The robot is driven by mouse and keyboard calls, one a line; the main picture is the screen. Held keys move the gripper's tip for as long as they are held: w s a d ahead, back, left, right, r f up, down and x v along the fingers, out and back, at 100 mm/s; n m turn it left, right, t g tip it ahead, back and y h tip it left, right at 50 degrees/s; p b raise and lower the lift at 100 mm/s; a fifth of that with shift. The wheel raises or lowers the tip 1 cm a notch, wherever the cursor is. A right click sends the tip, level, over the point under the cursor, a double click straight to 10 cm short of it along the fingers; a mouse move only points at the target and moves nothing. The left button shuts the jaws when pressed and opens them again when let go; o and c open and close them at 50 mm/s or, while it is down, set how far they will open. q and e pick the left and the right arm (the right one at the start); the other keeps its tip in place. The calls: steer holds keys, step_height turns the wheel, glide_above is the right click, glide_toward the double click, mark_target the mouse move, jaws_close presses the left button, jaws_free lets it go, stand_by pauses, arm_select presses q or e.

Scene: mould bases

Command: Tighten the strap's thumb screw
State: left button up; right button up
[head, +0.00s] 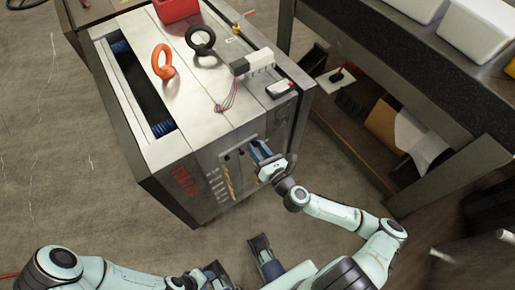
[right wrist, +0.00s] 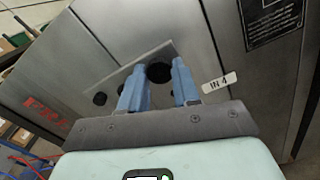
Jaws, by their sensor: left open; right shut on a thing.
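The strap (right wrist: 130,65) is a flat grey metal bar lying slantwise on the side face of the steel mould base (head: 225,120). A dark round knob, the thumb screw (right wrist: 159,72), is at the strap's upper right end in the right wrist view. My right gripper (head: 259,150) is at that face, with its blue fingers (right wrist: 159,88) on either side of the knob and shut on it. The fingers hide the knob's sides. My left gripper (head: 242,264) is open and empty at the bottom of the head view, away from the mould base.
An orange eyebolt (head: 162,62), a black eyebolt (head: 201,41) and a red bin (head: 177,10) are on top of the mould base. A workbench (head: 400,70) with white containers stands at right. A label reading IN 4 (right wrist: 219,81) is right of the knob. Floor at left is clear.

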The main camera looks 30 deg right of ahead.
steer(key=shift+f, duration=0.1)
steer(key=o, duration=1.1)
steer(key=shift+c, duration=0.2)
steer(key=shift+s, duration=0.1)
arm_select(q)
steer(key=shift+s+r+g+p, duration=0.15)
steer(key=shift+s+r+p, duration=0.3)
steer(key=shift+r+p, duration=0.55)
steer(key=shift+s+r+g+p, duration=0.15)
steer(key=shift+s+r+p, duration=0.25)
steer(key=shift+r+p, duration=0.6)
arm_select(e)
steer(key=s+d, duration=0.1)
steer(key=s, duration=1.2)
steer(key=shift+s, duration=0.15)
arm_select(q)
steer(key=shift+f, duration=0.25)
